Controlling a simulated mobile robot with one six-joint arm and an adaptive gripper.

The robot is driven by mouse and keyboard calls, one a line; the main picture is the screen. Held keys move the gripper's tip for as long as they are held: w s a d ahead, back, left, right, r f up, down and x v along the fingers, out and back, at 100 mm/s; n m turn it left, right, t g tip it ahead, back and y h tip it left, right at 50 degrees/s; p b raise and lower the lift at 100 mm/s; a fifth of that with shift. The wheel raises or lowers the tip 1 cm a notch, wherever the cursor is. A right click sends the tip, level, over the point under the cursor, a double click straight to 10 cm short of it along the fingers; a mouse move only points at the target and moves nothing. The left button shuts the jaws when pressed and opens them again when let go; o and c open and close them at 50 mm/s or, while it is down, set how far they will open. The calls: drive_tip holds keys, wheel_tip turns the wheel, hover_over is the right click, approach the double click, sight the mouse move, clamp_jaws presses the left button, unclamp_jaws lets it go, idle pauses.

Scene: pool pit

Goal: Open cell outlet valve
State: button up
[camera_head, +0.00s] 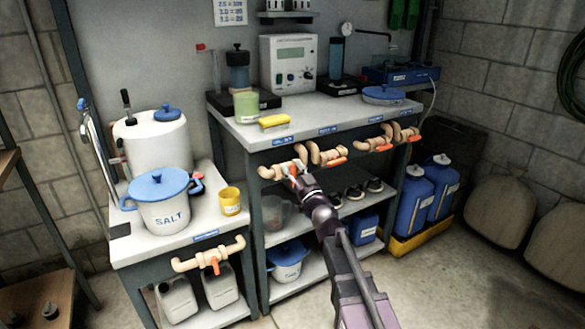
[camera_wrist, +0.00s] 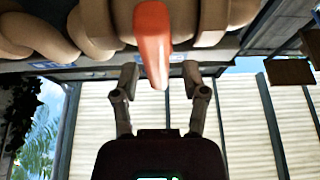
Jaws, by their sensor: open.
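A row of beige pipe valves with orange handles runs along the front edge of the bench, under small blue labels too small to read surely. My gripper (camera_head: 293,181) is at the leftmost valve (camera_head: 270,172), below its orange handle. In the wrist view my gripper (camera_wrist: 159,76) is open, with one finger on each side of the orange handle (camera_wrist: 152,38). The handle's tip hangs between the fingers, with a visible gap on both sides. The beige valve body (camera_wrist: 210,20) is above it. I cannot tell which label names the cell outlet.
More valves (camera_head: 325,153) sit close to the right on the same bench (camera_head: 340,112). A lower table at left carries a salt pot (camera_head: 163,214), a yellow mug (camera_head: 230,201) and another valve (camera_head: 192,264). Blue jugs (camera_head: 415,203) stand at right. The front floor is clear.

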clamp_jaws()
drive_tip(key=n, duration=0.1)
drive_tip(key=n+g+y, duration=0.1)
drive_tip(key=n, duration=0.1)
drive_tip(key=shift+s+a+n, duration=0.1)
drive_tip(key=shift+a+n, duration=0.15)
drive_tip(key=shift+n, duration=0.05)
drive_tip(key=shift+s+a+f+n+g+y, duration=0.15)
drive_tip(key=shift+n+g+y, duration=0.25)
drive_tip(key=shift+n, duration=0.4)
drive_tip(key=shift+s+a+r+n+g+y, duration=0.1)
drive_tip(key=shift+n+g+y, duration=0.3)
drive_tip(key=shift+n, duration=0.4)
unclamp_jaws()
